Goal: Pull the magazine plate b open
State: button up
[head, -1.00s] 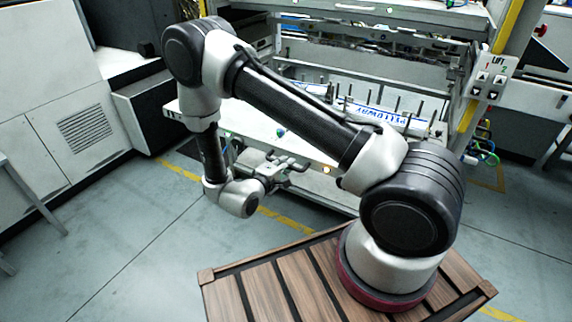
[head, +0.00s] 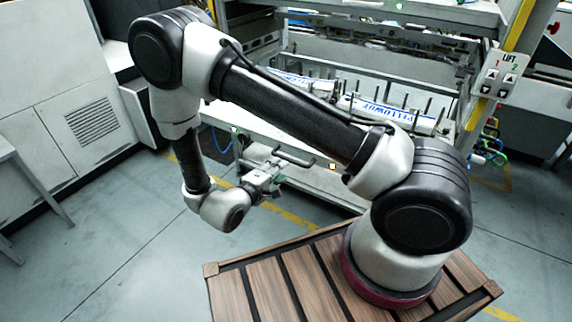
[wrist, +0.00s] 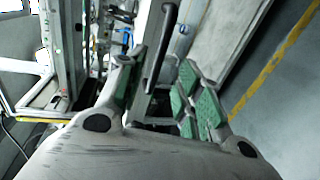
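My gripper (head: 272,170) is at the front of the machine, low beside its white shelf (head: 250,125). A dark bar handle (head: 296,158) shows just beyond my fingers in the head view. In the wrist view the handle (wrist: 161,45) lies lengthwise between my two green-padded fingers (wrist: 158,85). The fingers stand apart, with a visible gap on the handle's sides, and do not look closed on it. Which plate the handle belongs to cannot be read; no letter b shows. My arm hides part of the shelf.
A printed white roll (head: 395,112) lies among upright pegs on the machine. A LIFT button panel (head: 499,77) hangs at the right post. A grey cabinet (head: 75,110) stands left. Open floor (head: 130,235) with a yellow line lies in front.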

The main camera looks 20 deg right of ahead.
jog(key=shift+v, duration=1.7)
